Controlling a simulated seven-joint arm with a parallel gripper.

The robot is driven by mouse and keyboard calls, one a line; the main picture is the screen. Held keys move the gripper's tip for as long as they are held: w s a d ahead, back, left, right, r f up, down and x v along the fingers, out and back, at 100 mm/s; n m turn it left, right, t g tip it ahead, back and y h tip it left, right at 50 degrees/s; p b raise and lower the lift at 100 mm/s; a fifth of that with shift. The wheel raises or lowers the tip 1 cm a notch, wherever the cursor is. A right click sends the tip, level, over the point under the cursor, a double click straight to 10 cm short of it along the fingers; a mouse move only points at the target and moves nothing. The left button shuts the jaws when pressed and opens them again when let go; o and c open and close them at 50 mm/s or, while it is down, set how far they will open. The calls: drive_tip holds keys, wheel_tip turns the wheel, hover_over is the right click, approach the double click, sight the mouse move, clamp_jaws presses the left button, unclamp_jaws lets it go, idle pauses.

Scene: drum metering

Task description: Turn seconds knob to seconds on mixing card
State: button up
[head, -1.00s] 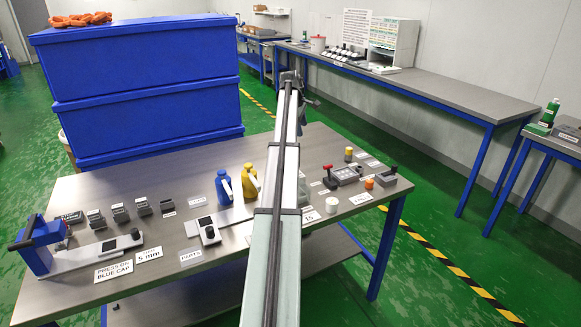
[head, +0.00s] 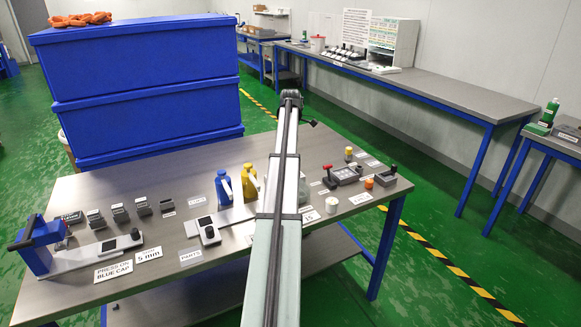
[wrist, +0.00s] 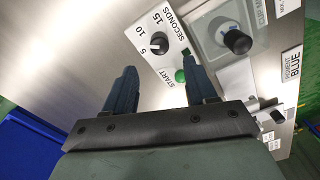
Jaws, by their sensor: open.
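The seconds knob (wrist: 158,43) is a small round black knob in the wrist view. It sits on a white panel (wrist: 168,60) marked 5, 10, 15 and SECONDS. A pale mark on the knob faces roughly left, toward the 5 side; its exact setting is hard to read. A green START button (wrist: 181,76) is beside it. My gripper (wrist: 158,64) is open and empty, its dark fingers spread to either side below the knob in the picture, apart from it. In the head view my arm hides the panel. I cannot identify a readable mixing card.
In the head view, blue (head: 223,186) and yellow (head: 249,183) bottles stand left of my arm. Blue crates (head: 140,85) rise behind the table.

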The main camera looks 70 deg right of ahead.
wheel_tip(320, 180, down, 8)
drive_tip(key=shift+r, duration=0.15)
idle(0.4)
clamp_jaws()
idle(0.3)
